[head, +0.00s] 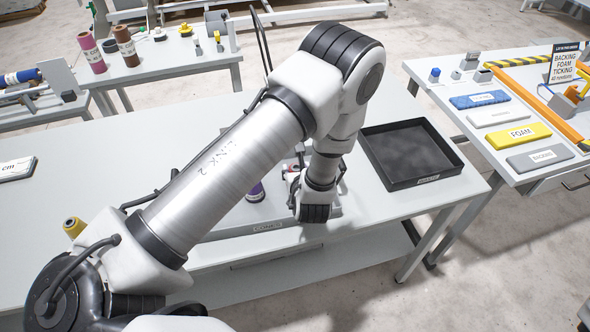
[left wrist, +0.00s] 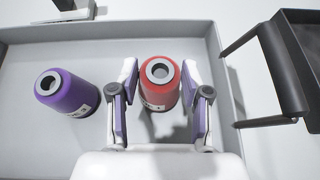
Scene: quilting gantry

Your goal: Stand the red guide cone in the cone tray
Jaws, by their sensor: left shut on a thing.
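The red guide cone (left wrist: 160,96) is between the fingers of my left gripper (left wrist: 160,75) in the left wrist view, its holed top facing the camera. My left gripper is shut on it, over the grey cone tray (left wrist: 28,120). Whether the cone's base touches the tray floor cannot be told. A purple cone (left wrist: 66,92) stands in the tray to the left of the gripper. In the head view the tray's labelled front (head: 268,227) shows below my left arm, which hides most of the tray and the red cone. My right gripper is out of view.
An olive-yellow cone (head: 74,227) is at the table's left front.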

